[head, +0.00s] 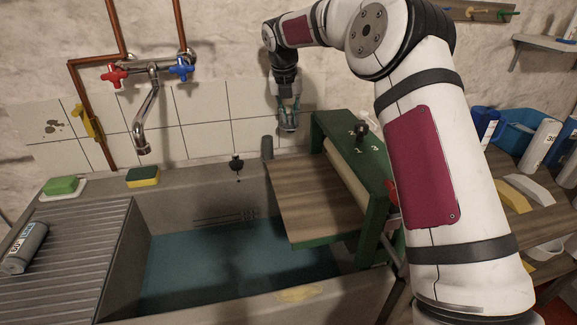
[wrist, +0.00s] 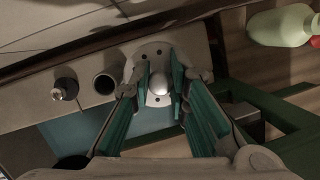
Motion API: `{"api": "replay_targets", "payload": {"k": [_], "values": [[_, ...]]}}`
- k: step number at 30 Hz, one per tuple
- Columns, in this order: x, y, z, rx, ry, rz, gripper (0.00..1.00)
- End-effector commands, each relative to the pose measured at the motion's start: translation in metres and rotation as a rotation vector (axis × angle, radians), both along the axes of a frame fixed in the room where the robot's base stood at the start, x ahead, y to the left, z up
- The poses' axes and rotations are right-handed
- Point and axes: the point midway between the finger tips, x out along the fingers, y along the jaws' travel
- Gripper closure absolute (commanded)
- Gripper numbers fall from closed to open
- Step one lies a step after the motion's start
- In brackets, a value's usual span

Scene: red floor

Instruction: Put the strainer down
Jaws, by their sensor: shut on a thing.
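My gripper (head: 289,108) hangs pointing down above the sink's back ledge, left of the green-framed wooden rig. Its teal-padded fingers show in the wrist view (wrist: 160,92), shut on the strainer's pale rounded knob. The strainer (wrist: 152,52) is a small grey metal disc with several dark holes, and it sits just beyond the fingertips. In the head view the strainer (head: 289,128) is small and partly hidden by the fingers. I cannot tell whether it touches the ledge below.
The sink (head: 160,215) holds blue-green water. Its ledge has a dark knob (head: 237,163) and a round opening (wrist: 105,84). The green frame (head: 375,165) with its wooden board (head: 310,195) stands close on the right. A pale bottle (wrist: 280,27) lies beyond. A tap (head: 145,115) is at left.

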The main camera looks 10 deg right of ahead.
Motion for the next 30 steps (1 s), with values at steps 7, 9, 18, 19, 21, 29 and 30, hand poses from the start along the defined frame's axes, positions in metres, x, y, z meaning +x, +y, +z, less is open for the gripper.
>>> {"api": "replay_targets", "payload": {"k": [7,9,18,19,21,29,30], "values": [[-0.001,0.0,-0.039,-0.002,0.003,0.0,1.0],[-0.001,0.0,-0.048,-0.001,0.001,0.001,1.0],[-0.001,0.0,-0.083,-0.001,0.004,0.0,1.0],[-0.001,0.0,-0.088,-0.002,0.003,0.0,1.0],[-0.001,0.0,-0.097,-0.002,0.003,0.001,1.0],[0.0,0.0,-0.106,-0.001,-0.001,0.0,1.0],[0.0,0.0,-0.106,-0.001,-0.001,0.0,1.0]]}}
